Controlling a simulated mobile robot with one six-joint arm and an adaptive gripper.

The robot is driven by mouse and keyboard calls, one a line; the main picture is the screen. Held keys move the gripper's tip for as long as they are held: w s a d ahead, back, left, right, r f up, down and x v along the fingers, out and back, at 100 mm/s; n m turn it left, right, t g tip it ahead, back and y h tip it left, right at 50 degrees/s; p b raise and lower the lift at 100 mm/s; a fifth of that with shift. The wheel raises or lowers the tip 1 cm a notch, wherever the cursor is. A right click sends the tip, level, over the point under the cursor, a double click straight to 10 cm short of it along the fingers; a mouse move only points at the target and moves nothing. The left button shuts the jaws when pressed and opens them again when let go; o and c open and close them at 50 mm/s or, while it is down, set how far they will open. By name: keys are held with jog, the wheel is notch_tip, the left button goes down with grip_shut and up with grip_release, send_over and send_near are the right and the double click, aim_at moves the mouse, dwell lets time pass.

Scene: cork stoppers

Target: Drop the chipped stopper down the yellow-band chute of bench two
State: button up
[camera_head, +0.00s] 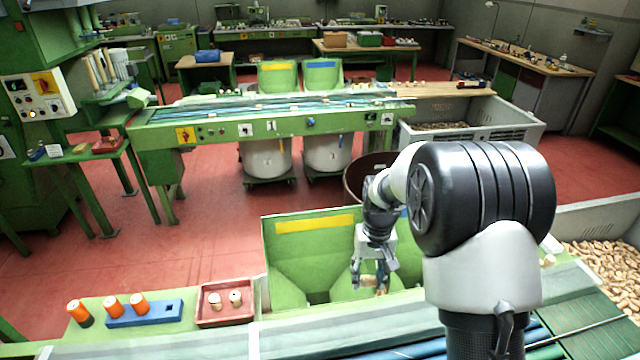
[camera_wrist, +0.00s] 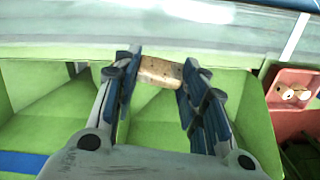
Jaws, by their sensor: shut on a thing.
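My gripper (camera_head: 371,283) is shut on a cork stopper (camera_head: 381,290) above the green hoppers at the near bench. In the wrist view the tan speckled stopper (camera_wrist: 160,71) sits crosswise between the blue-padded fingertips (camera_wrist: 158,75). I cannot make out a chip on it. The near yellow-band chute (camera_head: 285,250) is left of my gripper in the head view. A neighbouring chute on the right is mostly hidden by my arm; its blue band (camera_wrist: 22,163) shows in the wrist view. I cannot tell which opening lies directly under the stopper. No bench number is readable.
A red tray (camera_head: 225,319) with two stoppers and a blue block (camera_head: 144,314) with orange-topped pieces stand left of the chutes. A far bench (camera_head: 270,115) also has yellow-band (camera_head: 279,77) and blue-band (camera_head: 321,76) chutes. A crate of corks (camera_head: 610,270) is at right.

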jog(key=w+a+r+n+p, duration=0.1)
jog(key=w+a+r+p, duration=0.9)
jog(key=w+r+p, duration=0.25)
notch_tip(320, 180, down, 7)
jog(key=b, duration=0.2)
jog(key=shift+w+a+r+b, duration=0.15)
jog(key=shift+w+b, duration=0.1)
jog(key=shift+b, duration=0.1)
jog(key=o, duration=0.8)
jog(key=shift+r, duration=0.15)
notch_tip(320, 180, up, 12)
jog(key=shift+f, duration=0.1)
